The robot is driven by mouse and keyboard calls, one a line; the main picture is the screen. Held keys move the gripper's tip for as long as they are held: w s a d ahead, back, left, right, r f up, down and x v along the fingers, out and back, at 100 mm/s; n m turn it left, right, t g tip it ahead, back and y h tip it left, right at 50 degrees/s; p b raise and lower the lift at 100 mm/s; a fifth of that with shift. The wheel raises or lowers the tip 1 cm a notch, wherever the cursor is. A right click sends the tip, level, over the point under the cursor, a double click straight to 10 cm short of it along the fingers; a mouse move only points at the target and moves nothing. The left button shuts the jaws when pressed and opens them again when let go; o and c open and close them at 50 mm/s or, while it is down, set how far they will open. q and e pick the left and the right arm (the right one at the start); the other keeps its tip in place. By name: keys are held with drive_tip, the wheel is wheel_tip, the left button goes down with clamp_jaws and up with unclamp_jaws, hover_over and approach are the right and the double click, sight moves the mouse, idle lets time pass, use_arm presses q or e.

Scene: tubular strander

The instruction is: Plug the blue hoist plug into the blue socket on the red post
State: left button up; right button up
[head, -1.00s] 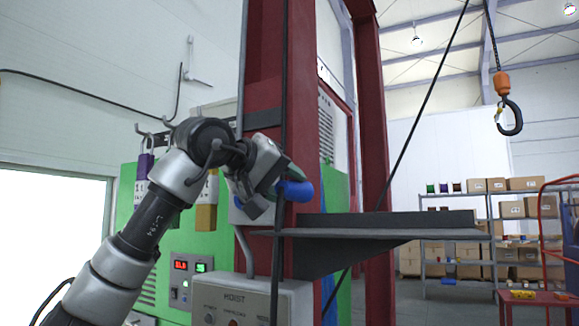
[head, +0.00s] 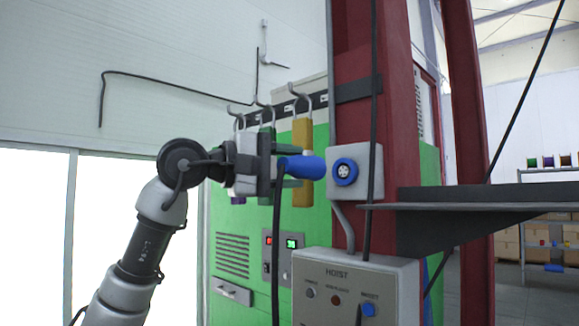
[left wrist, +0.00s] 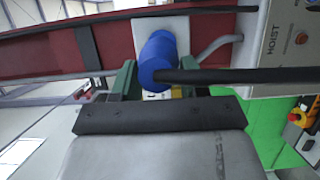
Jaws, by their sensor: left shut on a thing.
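My left gripper (head: 280,170) is shut on the blue hoist plug (head: 306,167), which points right toward the red post (head: 398,110). A black cable hangs down from the plug. The blue socket (head: 345,172) sits on a light grey box on the post, a short gap to the right of the plug's tip in the head view. In the left wrist view the plug (left wrist: 158,58) lies between the fingers, in front of the grey box, and covers the socket. Whether plug and socket are lined up in depth I cannot tell. My right gripper is not in view.
The hoist control box (head: 350,285) stands below the socket. A dark shelf (head: 460,207) juts out to the right of the post. Hooks with coloured tags, including a yellow one (head: 303,150), hang behind my gripper. A black cable runs down the post's front.

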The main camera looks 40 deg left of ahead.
use_arm(q)
drive_tip(key=shift+w+r+p, duration=0.1)
drive_tip(key=shift+w+p, duration=0.2)
drive_tip(key=shift+w, duration=0.15)
drive_tip(key=w+p, duration=0.2)
drive_tip(key=w, duration=0.2)
drive_tip(key=shift+d, duration=0.15)
drive_tip(key=shift+w+p, duration=0.3)
drive_tip(key=shift+w, duration=0.25)
drive_tip(key=shift+p, duration=0.5)
idle(1.0)
drive_tip(key=shift+w+d+p, duration=0.1)
drive_tip(key=shift+w+p, duration=0.5)
drive_tip(key=shift+w, duration=0.45)
drive_tip(key=o, duration=1.1)
drive_tip(key=shift+c, duration=0.2)
